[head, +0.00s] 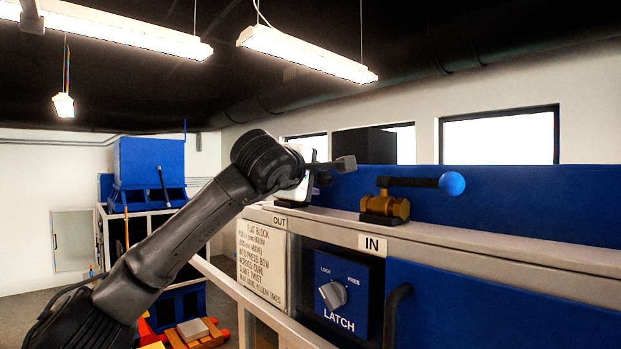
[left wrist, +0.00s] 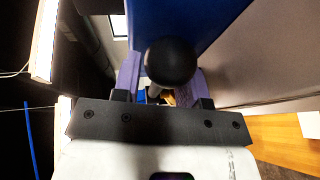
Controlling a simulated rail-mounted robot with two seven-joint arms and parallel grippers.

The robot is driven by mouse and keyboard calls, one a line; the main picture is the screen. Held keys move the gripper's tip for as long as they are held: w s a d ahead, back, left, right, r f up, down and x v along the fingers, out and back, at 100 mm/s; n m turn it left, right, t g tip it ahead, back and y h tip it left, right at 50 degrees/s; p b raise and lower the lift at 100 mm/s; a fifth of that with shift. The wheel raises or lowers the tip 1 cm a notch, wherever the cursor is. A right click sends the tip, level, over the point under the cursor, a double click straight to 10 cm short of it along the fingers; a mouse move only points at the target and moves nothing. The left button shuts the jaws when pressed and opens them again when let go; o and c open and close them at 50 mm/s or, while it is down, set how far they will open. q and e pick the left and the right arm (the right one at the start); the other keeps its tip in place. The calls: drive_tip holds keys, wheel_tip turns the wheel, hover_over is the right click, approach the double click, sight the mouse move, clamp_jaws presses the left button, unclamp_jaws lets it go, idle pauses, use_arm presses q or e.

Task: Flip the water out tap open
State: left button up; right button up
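The water out tap is mostly hidden behind my left gripper (head: 336,165) in the head view, above the OUT label (head: 279,220). In the left wrist view its dark ball knob (left wrist: 170,62) shows large in front of the purple fingers of my left gripper (left wrist: 162,76). A bit of brass (left wrist: 168,98) shows below the knob. The fingers stand apart, one on each side of the knob; I cannot tell whether they touch it. My right gripper is in neither view.
The IN tap, with a brass body (head: 386,206) and a blue ball (head: 452,183), stands on the ledge to the right. Below are a latch dial (head: 333,295) and a dark handle (head: 397,312). A blue wall (head: 520,200) rises behind the ledge.

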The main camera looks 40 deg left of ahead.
use_arm(q)
clamp_jaws()
drive_tip(key=shift+d, duration=0.1)
idle(0.4)
